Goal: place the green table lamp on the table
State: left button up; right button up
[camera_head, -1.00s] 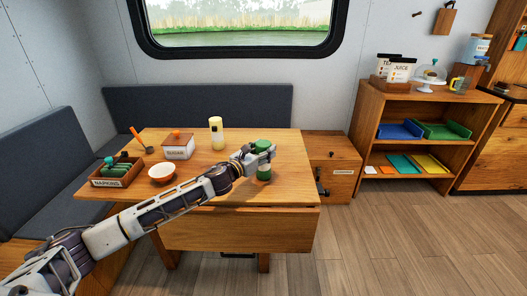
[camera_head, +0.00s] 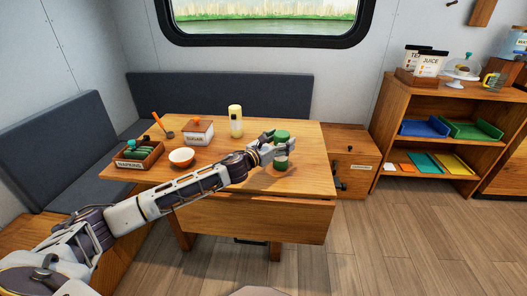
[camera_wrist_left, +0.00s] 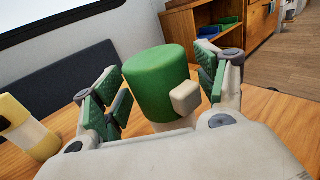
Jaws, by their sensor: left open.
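The green table lamp (camera_head: 281,136) stands upright on the wooden table (camera_head: 300,180), near its right side. In the left wrist view its green shade (camera_wrist_left: 160,82) sits between the green-padded fingers, with a pale block on its near side. My left gripper (camera_head: 268,149) is open around the lamp, and gaps show between the pads and the shade. The lamp's lower part is partly hidden by the gripper in the head view. My right gripper is not in view.
A yellow-and-white bottle (camera_head: 235,121), a sugar box (camera_head: 199,132), a bowl (camera_head: 181,157) and a napkin tray (camera_head: 137,155) stand on the table. A drawer cabinet (camera_head: 350,155) and shelf unit (camera_head: 445,125) are to the right.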

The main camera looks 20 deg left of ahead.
pick_arm(q)
jog(key=v, duration=1.1)
dwell(0.8)
